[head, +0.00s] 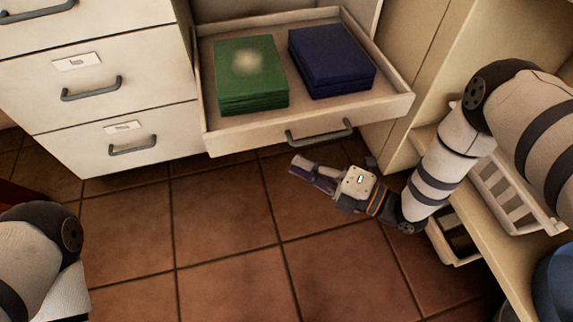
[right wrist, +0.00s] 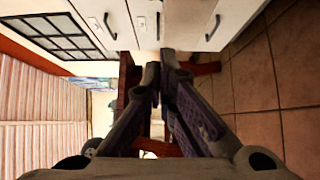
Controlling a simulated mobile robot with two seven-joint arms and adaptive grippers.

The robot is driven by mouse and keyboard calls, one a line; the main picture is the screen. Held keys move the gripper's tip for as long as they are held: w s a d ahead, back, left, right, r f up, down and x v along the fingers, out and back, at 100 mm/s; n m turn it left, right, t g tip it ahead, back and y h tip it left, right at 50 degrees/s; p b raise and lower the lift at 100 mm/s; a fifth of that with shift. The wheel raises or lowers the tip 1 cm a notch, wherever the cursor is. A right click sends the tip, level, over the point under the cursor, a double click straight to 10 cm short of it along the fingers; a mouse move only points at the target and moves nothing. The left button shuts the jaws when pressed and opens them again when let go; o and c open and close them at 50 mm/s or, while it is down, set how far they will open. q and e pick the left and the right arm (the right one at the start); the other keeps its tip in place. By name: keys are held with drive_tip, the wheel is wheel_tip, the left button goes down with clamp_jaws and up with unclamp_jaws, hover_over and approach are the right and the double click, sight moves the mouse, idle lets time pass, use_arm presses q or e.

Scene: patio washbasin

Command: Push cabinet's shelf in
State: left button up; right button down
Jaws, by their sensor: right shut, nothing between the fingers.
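The cabinet's shelf is a pulled-out drawer with a pale front panel (head: 375,117) and a dark bar handle (head: 319,132), right of centre in the head view. It holds a green stack (head: 250,75) and a dark blue stack (head: 331,60). My right gripper (head: 302,172) is in front of and below the drawer front, with its fingers pointing left. It appears apart from the handle. In the right wrist view its fingers (right wrist: 167,70) come together with nothing between them. Of my left arm, only a link shows at the lower left of the head view; its gripper is out of frame.
Closed drawers with dark handles (head: 92,89) stand left of the open one. At the right are a shelving unit (head: 418,75) and a white slotted basket (head: 513,195). The tiled floor (head: 220,220) in front of the drawers is clear.

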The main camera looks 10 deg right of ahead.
sight(268, 137)
drive_tip(key=shift+w+a+b, duration=0.5)
drive_tip(key=shift+w+a, duration=0.45)
drive_tip(key=shift+w, duration=0.55)
drive_tip(key=shift+w+a+b, duration=0.45)
drive_tip(key=shift+w+a, duration=0.5)
drive_tip(key=shift+w, duration=0.6)
drive_tip(key=shift+w+a+b, duration=0.5)
drive_tip(key=shift+w+a, duration=0.45)
drive_tip(key=shift+w, duration=0.55)
